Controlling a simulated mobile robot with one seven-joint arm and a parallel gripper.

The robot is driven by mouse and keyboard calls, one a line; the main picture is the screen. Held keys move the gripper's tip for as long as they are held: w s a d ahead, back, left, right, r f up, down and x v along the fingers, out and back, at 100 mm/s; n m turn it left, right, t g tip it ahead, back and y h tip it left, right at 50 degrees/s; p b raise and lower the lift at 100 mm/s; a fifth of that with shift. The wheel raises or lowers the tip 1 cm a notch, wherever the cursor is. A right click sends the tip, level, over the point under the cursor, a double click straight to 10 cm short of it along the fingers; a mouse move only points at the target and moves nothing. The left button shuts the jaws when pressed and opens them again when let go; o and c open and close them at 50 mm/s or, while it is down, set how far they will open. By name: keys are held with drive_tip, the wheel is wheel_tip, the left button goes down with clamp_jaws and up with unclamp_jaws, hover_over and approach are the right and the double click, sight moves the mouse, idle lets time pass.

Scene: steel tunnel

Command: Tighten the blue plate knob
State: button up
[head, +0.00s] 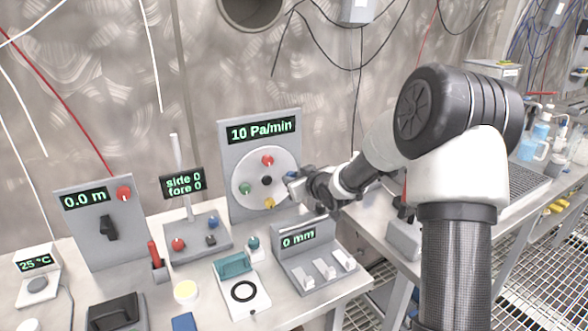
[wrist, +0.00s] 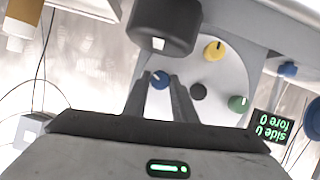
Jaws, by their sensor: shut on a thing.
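The blue plate knob (wrist: 160,80) has a white mark and sits at the edge of a pale round plate (wrist: 222,72). My gripper (wrist: 158,84) has its two fingers on either side of this knob and is shut on it. In the head view the round plate (head: 254,172) stands on a grey panel below a green "10 Pa/min" display (head: 260,130). My gripper (head: 292,181) reaches in from the right and hides the blue knob there. The red knob (head: 267,160), green knob (head: 245,189), yellow knob (head: 270,203) and black centre (head: 267,181) show.
A "0 mm" unit (head: 312,255) with white levers stands just below my gripper. A "side 0 fore 0" stand (head: 196,243) is to the left, beside a "0.0 m" panel (head: 88,232). A dark cylinder (wrist: 168,22) fills the top of the wrist view.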

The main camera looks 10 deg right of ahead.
drive_tip(key=m+p, duration=0.1)
drive_tip(key=p, duration=0.1)
drive_tip(key=r+m+y+p, duration=0.1)
drive_tip(key=p, duration=0.2)
drive_tip(key=shift+d+g, duration=0.25)
drive_tip(key=shift+g, duration=0.05)
drive_tip(key=m+y+p, duration=0.1)
drive_tip(key=p, duration=0.2)
drive_tip(key=m+y+p, duration=0.1)
drive_tip(key=p, duration=0.2)
drive_tip(key=shift+d+f, duration=0.1)
drive_tip(key=shift+f, duration=0.15)
drive_tip(key=shift+w+d+f+m+y+p, duration=0.1)
drive_tip(key=shift+f+m+y+p, duration=0.15)
drive_tip(key=shift+m+y+p, duration=0.75)
drive_tip(key=shift+w+f+m+y+p, duration=0.1)
drive_tip(key=shift+f+m+y+p, duration=0.3)
drive_tip(key=shift+m, duration=1.1)
drive_tip(key=shift+r, duration=0.2)
drive_tip(key=o, duration=1)
drive_tip(key=shift+o, duration=0.2)
drive_tip(key=shift+s, duration=0.1)
drive_tip(key=v, duration=1.7)
drive_tip(key=shift+d, duration=0.35)
